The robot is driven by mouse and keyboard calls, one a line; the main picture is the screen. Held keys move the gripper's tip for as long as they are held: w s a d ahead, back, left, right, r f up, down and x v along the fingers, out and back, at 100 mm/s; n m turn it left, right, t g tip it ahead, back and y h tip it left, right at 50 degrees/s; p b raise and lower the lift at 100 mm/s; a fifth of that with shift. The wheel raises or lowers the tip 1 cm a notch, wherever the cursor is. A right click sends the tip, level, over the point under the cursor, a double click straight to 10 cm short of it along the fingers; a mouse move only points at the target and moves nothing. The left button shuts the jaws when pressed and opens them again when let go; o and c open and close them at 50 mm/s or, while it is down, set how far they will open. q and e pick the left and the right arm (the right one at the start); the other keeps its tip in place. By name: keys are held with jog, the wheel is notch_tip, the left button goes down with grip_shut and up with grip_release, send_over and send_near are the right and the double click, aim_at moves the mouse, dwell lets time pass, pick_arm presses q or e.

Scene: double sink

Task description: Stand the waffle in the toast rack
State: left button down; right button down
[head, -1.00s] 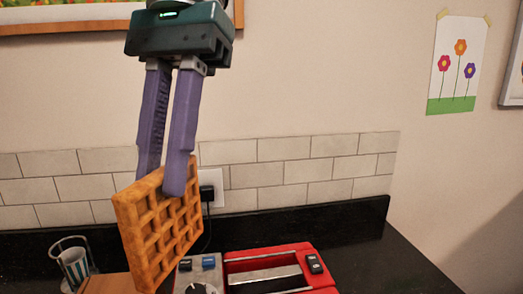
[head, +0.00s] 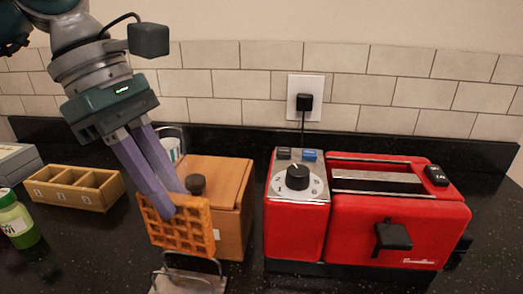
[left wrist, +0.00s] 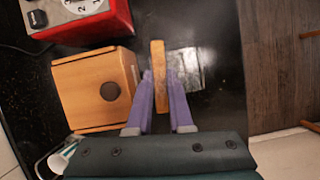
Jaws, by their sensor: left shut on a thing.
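The golden square waffle (head: 181,231) is held by its upper edge in my left gripper (head: 166,206), its gridded face toward the head camera. In the left wrist view the waffle (left wrist: 158,62) shows edge-on between the two purple fingers (left wrist: 159,82). The toast rack (head: 188,283), with thin metal loops, stands at the bottom edge of the head view, just below the waffle and partly cut off. In the left wrist view the rack (left wrist: 188,66) is beside the waffle, partly hidden by it and a finger. I cannot tell whether they touch. My right gripper is not in view.
A wooden box (head: 232,190) with a dark knob stands behind the waffle. A red toaster (head: 400,225) stands to the right. A wooden divided tray (head: 76,190) and a green bottle (head: 18,222) are at left. Black counter is clear between tray and waffle.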

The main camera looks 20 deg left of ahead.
aim_at(172, 236)
pick_arm(q)
jog(key=shift+a+f+n+t, duration=0.3)
jog(key=shift+a+f+n, duration=0.15)
jog(key=shift+f+n, duration=0.2)
jog(key=shift+f+b, duration=1.8)
jog(key=shift+f, duration=0.75)
jog(key=shift+f+b, duration=1)
jog(key=shift+c, duration=2.1)
grip_release()
jog(key=shift+r, duration=0.1)
jog(key=shift+r+p, duration=3)
jog(key=shift+r, duration=1.45)
